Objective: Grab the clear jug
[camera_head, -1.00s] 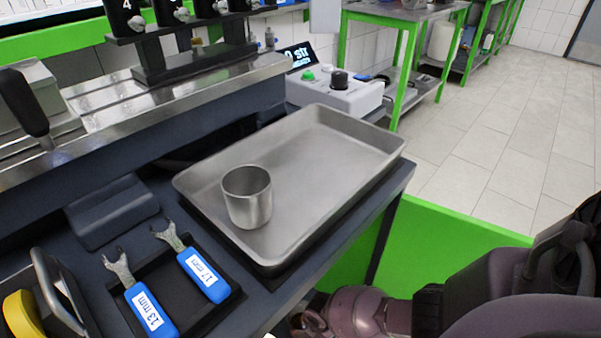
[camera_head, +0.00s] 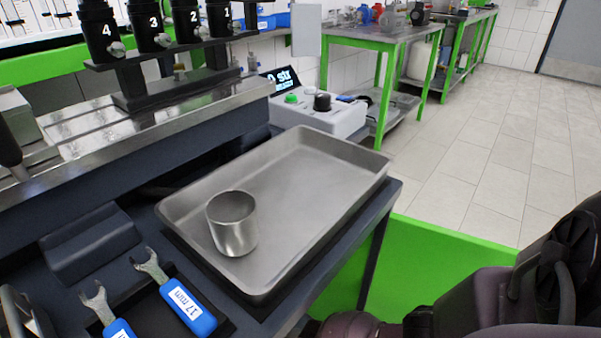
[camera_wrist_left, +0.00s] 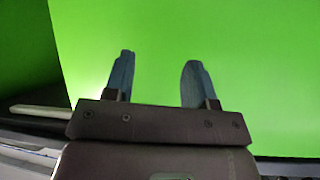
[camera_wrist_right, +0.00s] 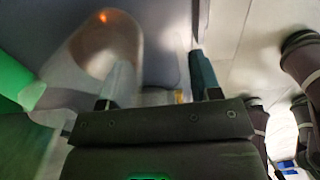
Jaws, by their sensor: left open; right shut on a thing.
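A blurred, see-through vessel that looks like the clear jug (camera_wrist_right: 75,62) fills the upper left of the right wrist view. My right gripper (camera_wrist_right: 162,78) is shut on it, with the left finger showing partly through or against its wall. The exact part gripped is blurred. My left gripper (camera_wrist_left: 157,78) is open and empty in front of a plain green surface. In the head view neither gripper's fingertips show, and I see no clear jug there.
A steel tray (camera_head: 310,185) holding a metal cup (camera_head: 232,225) sits on the dark bench. Blue-handled wrenches (camera_head: 188,306) lie at the front left. A control box (camera_head: 318,118) stands behind the tray. A green panel (camera_head: 440,265) lies right of the bench, with open tiled floor beyond.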

